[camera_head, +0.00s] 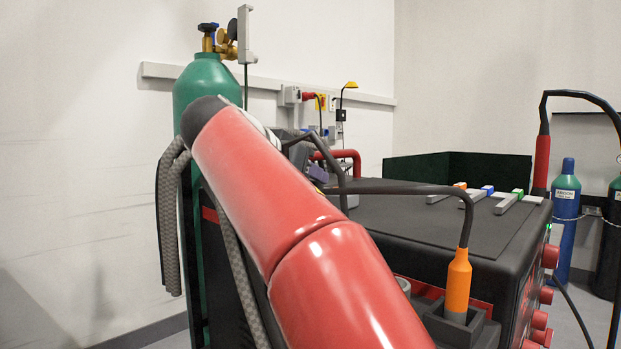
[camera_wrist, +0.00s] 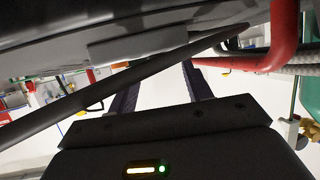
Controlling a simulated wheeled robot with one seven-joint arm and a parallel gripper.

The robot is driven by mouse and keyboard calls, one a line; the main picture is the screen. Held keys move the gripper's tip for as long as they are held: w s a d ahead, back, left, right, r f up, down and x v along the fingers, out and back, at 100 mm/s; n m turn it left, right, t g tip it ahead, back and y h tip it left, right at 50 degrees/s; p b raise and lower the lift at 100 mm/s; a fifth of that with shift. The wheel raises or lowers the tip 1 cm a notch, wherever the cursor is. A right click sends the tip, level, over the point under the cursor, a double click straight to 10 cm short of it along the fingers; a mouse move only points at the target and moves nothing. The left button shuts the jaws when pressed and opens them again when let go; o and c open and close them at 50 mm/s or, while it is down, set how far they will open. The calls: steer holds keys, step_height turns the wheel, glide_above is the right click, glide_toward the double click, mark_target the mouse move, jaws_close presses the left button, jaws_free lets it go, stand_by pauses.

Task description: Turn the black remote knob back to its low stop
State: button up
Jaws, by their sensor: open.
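I cannot make out the black remote knob in either view. In the head view, a large red arm link, mine, covers the middle of the scene and hides much behind it. My gripper (camera_wrist: 158,72) shows in the wrist view, with its two dark fingers apart and nothing visible between them. A thick dark cable (camera_wrist: 150,68) crosses the wrist view diagonally near the fingers. A large dark body fills the top of that view, close to the gripper.
A black-topped machine (camera_head: 425,215) stands at the right, with several coloured-tipped grey bars on top. An orange-sleeved cable plug (camera_head: 457,285) stands at its front. A green gas cylinder (camera_head: 205,85) stands at the left. A red tube (camera_wrist: 284,35) is close at the wrist view's right.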

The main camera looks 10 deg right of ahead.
mark_target(316, 183)
steer(key=shift+x, duration=1.2)
steer(key=c, duration=1)
